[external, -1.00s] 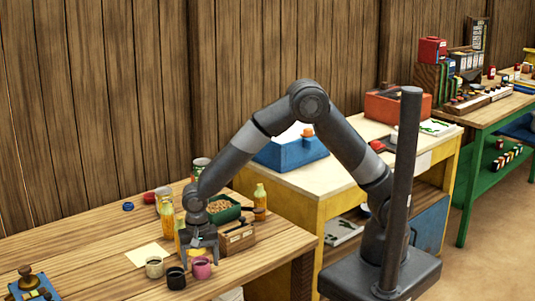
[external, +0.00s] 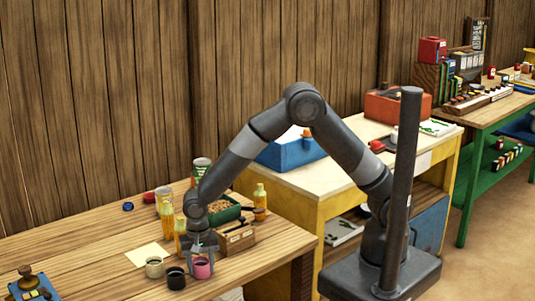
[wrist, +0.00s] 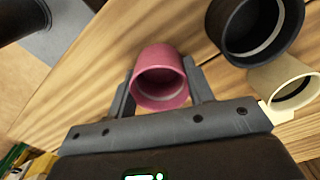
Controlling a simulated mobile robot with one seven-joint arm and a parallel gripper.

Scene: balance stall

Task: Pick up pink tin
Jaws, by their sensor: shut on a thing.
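The pink tin (external: 202,268) stands on the wooden table near its front edge, beside a black tin (external: 176,278). My gripper (external: 202,260) is around the pink tin from above and shut on it. In the wrist view the pink tin (wrist: 160,80) sits between the two fingers of my gripper (wrist: 163,88), its open mouth facing the camera. I cannot tell whether it touches the table.
The black tin (wrist: 254,30) and a cream tin (wrist: 290,85) stand close beside the pink one. Yellow bottles (external: 180,236), a green tray (external: 224,210) and a wooden box (external: 236,238) stand behind. A paper note (external: 149,254) lies on the left.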

